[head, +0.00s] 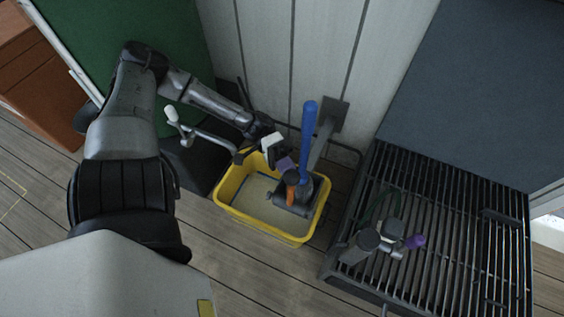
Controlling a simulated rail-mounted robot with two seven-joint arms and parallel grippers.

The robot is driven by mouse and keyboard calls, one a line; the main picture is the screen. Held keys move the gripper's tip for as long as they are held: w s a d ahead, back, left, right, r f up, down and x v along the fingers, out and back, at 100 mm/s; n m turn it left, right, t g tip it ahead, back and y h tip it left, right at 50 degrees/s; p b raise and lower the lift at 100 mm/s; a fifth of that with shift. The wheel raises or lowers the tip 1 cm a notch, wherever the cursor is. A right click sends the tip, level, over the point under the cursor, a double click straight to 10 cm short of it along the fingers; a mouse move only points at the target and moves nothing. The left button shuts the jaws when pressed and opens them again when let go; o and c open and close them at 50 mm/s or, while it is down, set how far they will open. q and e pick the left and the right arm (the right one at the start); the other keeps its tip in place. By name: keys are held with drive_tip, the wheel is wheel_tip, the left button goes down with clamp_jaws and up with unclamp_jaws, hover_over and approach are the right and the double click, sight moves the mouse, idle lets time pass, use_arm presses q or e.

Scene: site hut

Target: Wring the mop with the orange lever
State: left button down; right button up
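A yellow bucket (267,231) stands on the floor with greyish liquid in it. A dark wringer-like part (296,208) sits at its right side. A blue mop handle (308,130) stands upright there; the mop head is hidden. A short orange piece (292,178), which looks like the orange lever, shows just left of the blue handle's base. My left gripper (285,163) is over the bucket's back edge, its tip close to the orange piece. I cannot tell whether it touches it or how far its fingers are apart. My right gripper is not in view.
A slatted dark rack (440,245) stands right of the bucket, with a hose fitting with a purple end (415,242) on it. A grey pipe handle with a white end (172,114) is left of the bucket. A panelled wall (262,50) is close behind.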

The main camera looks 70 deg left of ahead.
use_arm(q)
drive_tip(key=shift+d, duration=0.3)
